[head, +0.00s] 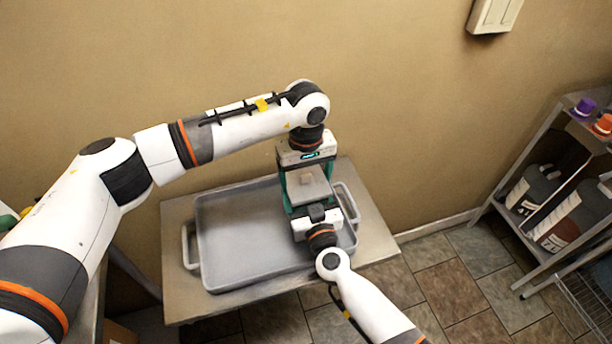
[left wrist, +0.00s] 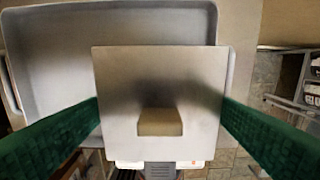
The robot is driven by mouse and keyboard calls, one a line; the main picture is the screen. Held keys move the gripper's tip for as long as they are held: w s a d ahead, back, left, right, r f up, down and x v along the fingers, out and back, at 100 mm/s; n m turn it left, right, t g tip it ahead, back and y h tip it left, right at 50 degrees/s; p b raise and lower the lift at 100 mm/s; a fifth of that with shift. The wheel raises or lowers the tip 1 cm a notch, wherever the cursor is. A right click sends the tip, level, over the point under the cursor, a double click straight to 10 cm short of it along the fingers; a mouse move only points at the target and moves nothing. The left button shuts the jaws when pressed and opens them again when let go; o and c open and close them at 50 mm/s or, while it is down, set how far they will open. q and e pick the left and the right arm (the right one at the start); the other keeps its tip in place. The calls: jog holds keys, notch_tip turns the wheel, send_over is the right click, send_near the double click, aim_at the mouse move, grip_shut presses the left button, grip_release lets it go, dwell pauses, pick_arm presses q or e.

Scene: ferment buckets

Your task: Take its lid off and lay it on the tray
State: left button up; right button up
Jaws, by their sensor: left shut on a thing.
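A square grey lid (head: 309,188) with a small tan knob (head: 306,178) is above the right part of the grey tray (head: 240,273). My left gripper (head: 311,197) reaches down from above and is shut on it. In the left wrist view the lid (left wrist: 120,75) lies flat between the two green fingers, which meet its left and right edges. The knob (left wrist: 160,122) faces the camera. My right gripper (head: 318,214) comes from the front, close beside the lid; its fingers are hidden, so its opening does not show. I cannot tell whether the lid touches the tray, and no bucket shows under it.
The tray lies on a small metal table (head: 180,305) against the tan wall. The tray's left half is empty. A metal shelf (head: 515,262) with dark jugs (head: 535,188), a purple cap (head: 583,107) and an orange cap (head: 603,125) stands at the right. Tiled floor lies between.

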aim_at(306, 175)
pick_arm(q)
jog(key=shift+r, duration=2.05)
pick_arm(e)
jog(key=o, duration=1.4)
